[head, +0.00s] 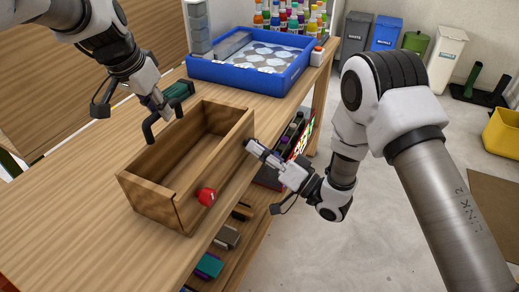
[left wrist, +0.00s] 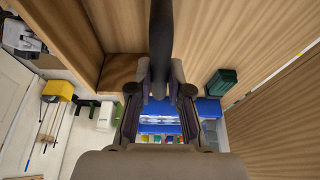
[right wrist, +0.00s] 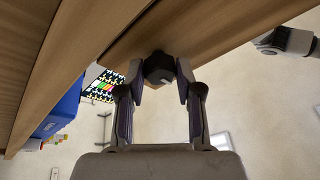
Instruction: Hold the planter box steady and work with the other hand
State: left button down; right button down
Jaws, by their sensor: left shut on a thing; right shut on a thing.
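The wooden planter box (head: 172,208) stands open side up on the table near its right edge. A red knob-like piece (head: 206,196) is on its near long side. My right gripper (head: 252,148) is by the right end of the near long side. In the right wrist view it is shut on a small dark faceted piece (right wrist: 158,67), close against the wood. Whether that piece is fixed to the box cannot be told.
A dark green item (head: 178,92) lies on the table behind the box. A blue tray (head: 205,72) stands further back, with several bottles (head: 290,18) behind. Shelves below the table edge hold tools (head: 228,237). Bins (head: 446,50) stand by the wall. The table's near left is clear.

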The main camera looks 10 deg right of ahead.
pick_arm(q)
jog(key=shift+w, duration=0.15)
pick_arm(e)
jog(key=c, duration=0.8)
grip_release()
jog(key=shift+w+f, duration=0.1)
jog(key=shift+o, duration=0.2)
jog(key=shift+d, duration=0.1)
jog(key=v, duration=1.2)
notch_tip(320, 180, up, 7)
